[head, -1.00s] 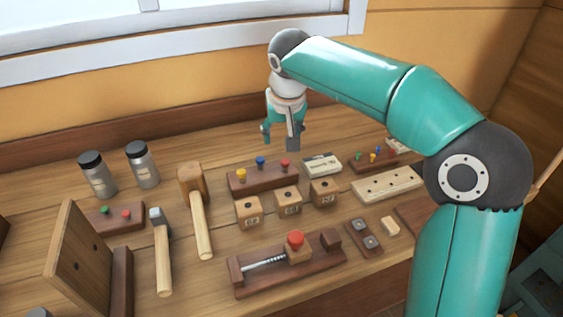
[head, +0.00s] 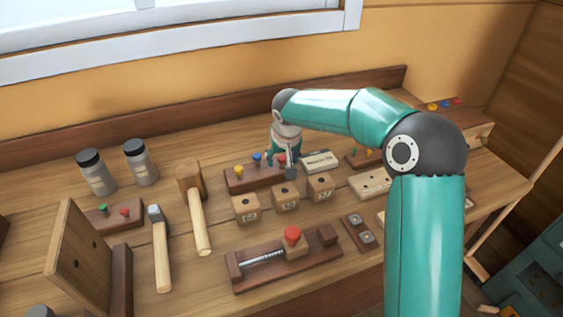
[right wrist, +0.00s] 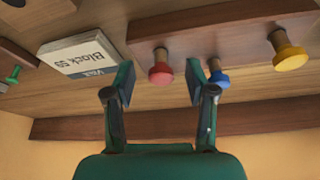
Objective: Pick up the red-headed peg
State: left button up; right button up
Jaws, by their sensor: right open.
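The red-headed peg (right wrist: 161,68) stands in a dark wooden block (right wrist: 200,25) beside a blue-headed peg (right wrist: 218,78) and a yellow-headed peg (right wrist: 287,50). In the head view the red head (head: 281,159) shows between my right gripper's fingers, and the block (head: 240,184) shows below. My right gripper (right wrist: 160,85) is open and empty. In the right wrist view its two fingers lie to either side of the red head; the right finger is close to the blue head. I cannot tell whether any finger touches a peg. My left gripper is not in view.
Several numbered wooden cubes (head: 285,200) stand in front of the block. A labelled box (head: 320,161) lies just right of it. A mallet (head: 200,220) lies left. A red-knobbed clamp (head: 285,262) is nearer the front. The back board (head: 180,121) runs behind.

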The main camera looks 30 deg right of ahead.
jog(key=shift+x, duration=0.75)
jog(key=c, duration=0.8)
jog(key=shift+c, duration=0.2)
jog(key=shift+r, duration=0.15)
